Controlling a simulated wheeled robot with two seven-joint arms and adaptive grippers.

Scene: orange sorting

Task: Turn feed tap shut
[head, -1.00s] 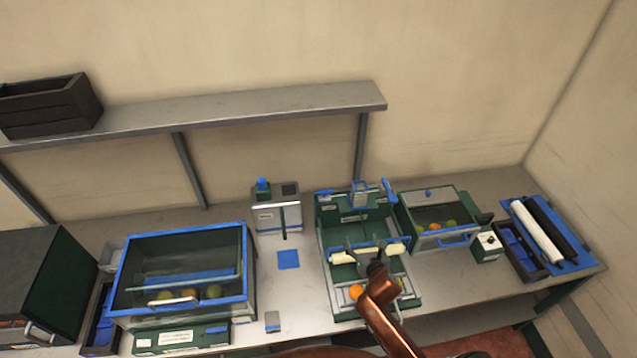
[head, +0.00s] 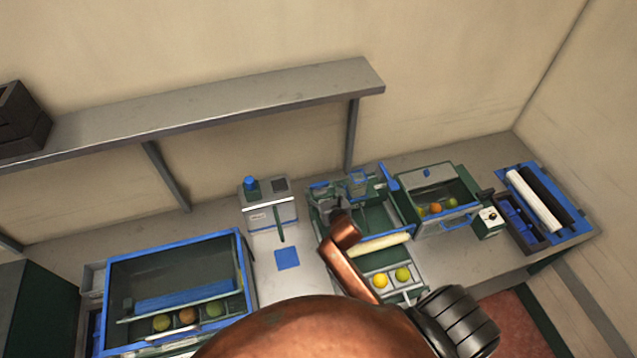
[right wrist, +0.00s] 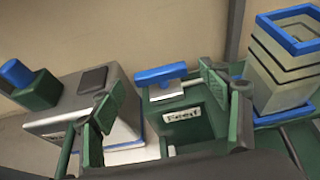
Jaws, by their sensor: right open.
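The feed tap is a blue bar handle (right wrist: 160,73) on a pale block above a green panel labelled "Feed" (right wrist: 182,116) in the right wrist view. The bar lies roughly crosswise in that picture. In the head view the blue tap (head: 319,185) is small, at the back left of the green sorting unit (head: 319,217). My right gripper (head: 335,207) is just in front of the tap. In the right wrist view its open, empty fingers (right wrist: 160,100) stand left and right of the tap, with no clear contact. My left gripper is out of view.
A clear hopper with a blue rim (right wrist: 285,30) stands right of the tap. A grey box with a blue knob (head: 250,184) is to its left. A fruit bin (head: 240,250) and a lidded crate (head: 425,172) flank the unit. A shelf (head: 220,102) runs behind.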

